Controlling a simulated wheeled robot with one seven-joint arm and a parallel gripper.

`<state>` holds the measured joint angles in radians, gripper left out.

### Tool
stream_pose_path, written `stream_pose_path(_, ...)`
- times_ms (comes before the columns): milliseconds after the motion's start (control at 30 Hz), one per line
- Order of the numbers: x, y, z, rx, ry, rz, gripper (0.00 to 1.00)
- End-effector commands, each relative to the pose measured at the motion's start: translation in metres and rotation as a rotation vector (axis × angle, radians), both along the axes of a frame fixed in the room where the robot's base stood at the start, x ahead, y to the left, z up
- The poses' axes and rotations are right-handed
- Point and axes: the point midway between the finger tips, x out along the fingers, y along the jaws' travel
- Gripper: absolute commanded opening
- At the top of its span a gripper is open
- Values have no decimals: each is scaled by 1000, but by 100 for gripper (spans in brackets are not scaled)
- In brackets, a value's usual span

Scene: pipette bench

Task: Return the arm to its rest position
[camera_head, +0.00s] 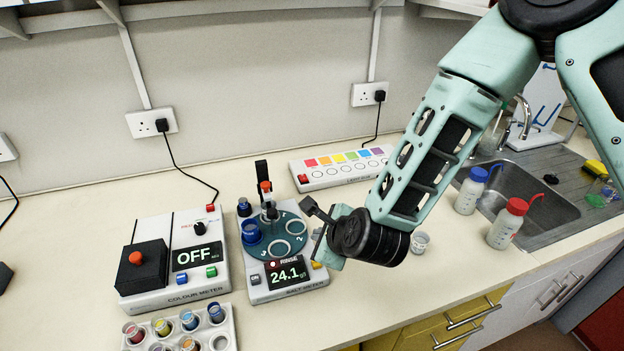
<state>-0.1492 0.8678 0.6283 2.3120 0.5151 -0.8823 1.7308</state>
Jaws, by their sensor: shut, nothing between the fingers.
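My arm reaches down from the upper right, and its wrist hangs above the bench just right of the salt meter (288,292). My gripper (309,208) is shut and empty. It points left, beside the meter's round teal platform with numbered rings. A blue container (251,232) sits in one ring. The salt meter's display reads 24.1. In this view I cannot tell whether the gripper touches the meter. Part of the meter's right side is hidden behind my wrist.
The colour meter (178,290), reading OFF, stands to the left. A rack (229,322) of several vials is in front. A colour-strip box (312,177) stands behind. A small cup (419,243), a blue-capped bottle (468,196), a red-capped bottle (503,230) and the sink (545,205) are right.

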Motion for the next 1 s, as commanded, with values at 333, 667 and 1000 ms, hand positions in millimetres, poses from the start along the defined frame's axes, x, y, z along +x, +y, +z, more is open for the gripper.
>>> stream_pose_path(333,-38,15,22,-252,-61,489,0)
stream_pose_path(667,-146,-27,59,-770,-208,1543,0)
stream_pose_path(1000,-224,-103,84,-999,-259,2280,0)
